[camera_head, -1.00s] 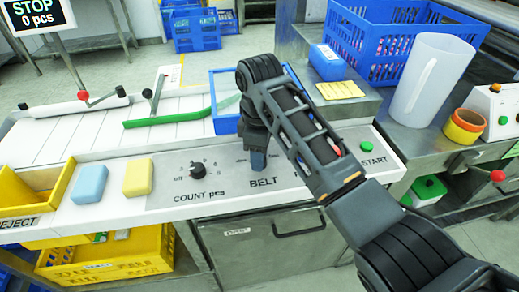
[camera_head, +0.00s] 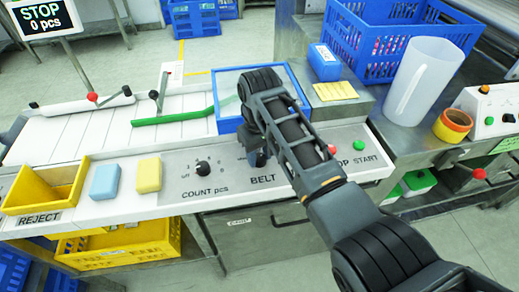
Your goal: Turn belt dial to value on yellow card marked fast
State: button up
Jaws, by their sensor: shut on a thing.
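My gripper (camera_head: 258,158) points down at the panel just above the BELT label. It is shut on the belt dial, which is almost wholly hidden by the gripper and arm. The dial's pointer and its scale cannot be read. The yellow card (camera_head: 336,91) lies flat on the steel surface behind the panel, to the right of the blue-framed tray. Its writing is too small to read. The COUNT pcs dial (camera_head: 203,168) is black and sits left of my gripper, apart from it.
A red STOP button (camera_head: 332,150) and green START button (camera_head: 363,145) lie right of my arm. A yellow sponge (camera_head: 149,175), a blue sponge (camera_head: 105,181) and a yellow REJECT bin (camera_head: 50,187) stand left. A clear jug (camera_head: 424,80) and blue crate (camera_head: 395,45) stand behind right.

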aim_at(259, 157)
jog(key=shift+m, duration=0.6)
jog(key=o, duration=1)
jog(key=shift+o, duration=0.2)
jog(key=shift+r+b, duration=0.35)
jog(key=shift+r, duration=3.55)
